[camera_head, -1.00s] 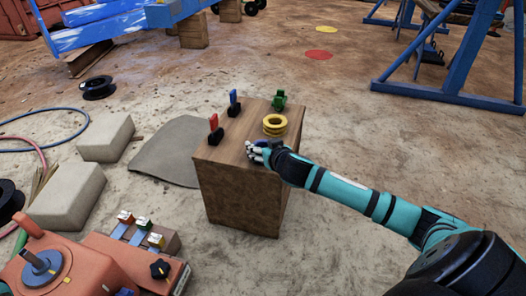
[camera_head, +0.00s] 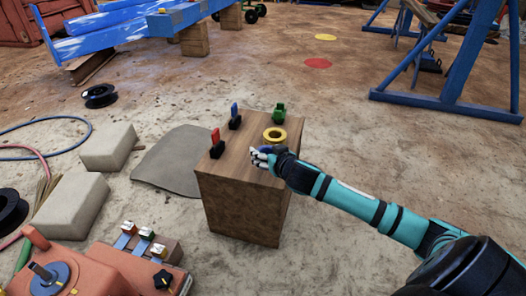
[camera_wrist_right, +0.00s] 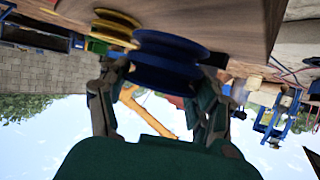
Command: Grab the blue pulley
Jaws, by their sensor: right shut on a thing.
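The blue pulley (camera_wrist_right: 168,62) is large in the right wrist view, a grooved wheel close to the wooden top. My right gripper (camera_wrist_right: 164,76) has a finger on each side of it and is shut on it. In the head view this gripper (camera_head: 262,156) is at the front right of the wooden box's top, and it mostly hides the pulley. I cannot tell whether the pulley still touches the wood. My left gripper is in neither view.
A yellow pulley (camera_head: 275,134) stands just behind my right gripper on the wooden box (camera_head: 240,208). Red (camera_head: 215,137), blue (camera_head: 235,110) and green (camera_head: 279,112) upright pieces stand along its left and back. Ground right of the box is mostly clear.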

